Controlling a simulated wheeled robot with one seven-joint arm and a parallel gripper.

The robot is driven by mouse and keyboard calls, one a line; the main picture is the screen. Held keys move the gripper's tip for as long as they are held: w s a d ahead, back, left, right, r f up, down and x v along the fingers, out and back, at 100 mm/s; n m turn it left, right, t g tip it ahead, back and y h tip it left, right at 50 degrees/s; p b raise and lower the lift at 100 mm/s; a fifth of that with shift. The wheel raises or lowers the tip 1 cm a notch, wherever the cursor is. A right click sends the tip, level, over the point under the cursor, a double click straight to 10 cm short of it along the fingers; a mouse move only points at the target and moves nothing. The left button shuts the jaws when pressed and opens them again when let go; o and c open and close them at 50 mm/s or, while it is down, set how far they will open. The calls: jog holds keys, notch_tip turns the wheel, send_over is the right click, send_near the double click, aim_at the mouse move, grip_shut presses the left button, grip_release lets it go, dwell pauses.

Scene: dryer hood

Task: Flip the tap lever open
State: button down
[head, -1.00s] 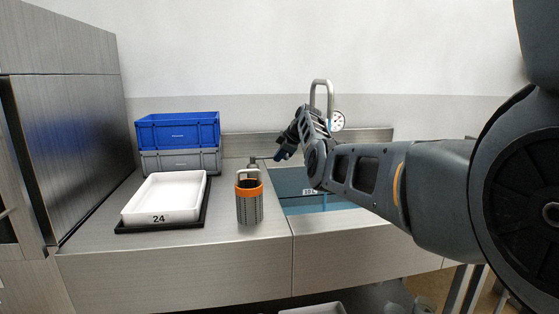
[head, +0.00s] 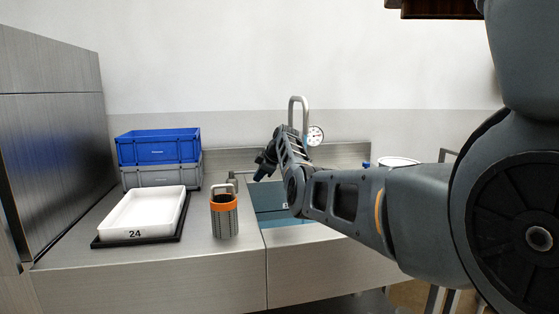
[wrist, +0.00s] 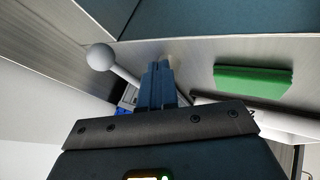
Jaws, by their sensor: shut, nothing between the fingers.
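A lever with a pale ball end (wrist: 100,57) and a thin rod shows in the wrist view, just left of my fingers. In that view my gripper (wrist: 158,72) has its fingers together and empty. The rod runs behind the fingers, so I cannot tell whether they touch it. In the head view my gripper (head: 264,166) hangs over the back left of the sink (head: 270,198).
An orange-rimmed basket (head: 225,218) stands left of the sink. Farther left are a white tray (head: 144,213) marked 24, and blue (head: 158,147) and grey (head: 161,172) crates. A dial gauge (head: 315,136) is beside the spout. A green block (wrist: 252,80) lies right of my fingers.

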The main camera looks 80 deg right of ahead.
jog(key=v, duration=1)
jog(key=shift+s+d, duration=0.15)
jog(key=shift+d, duration=0.1)
dwell(0.3)
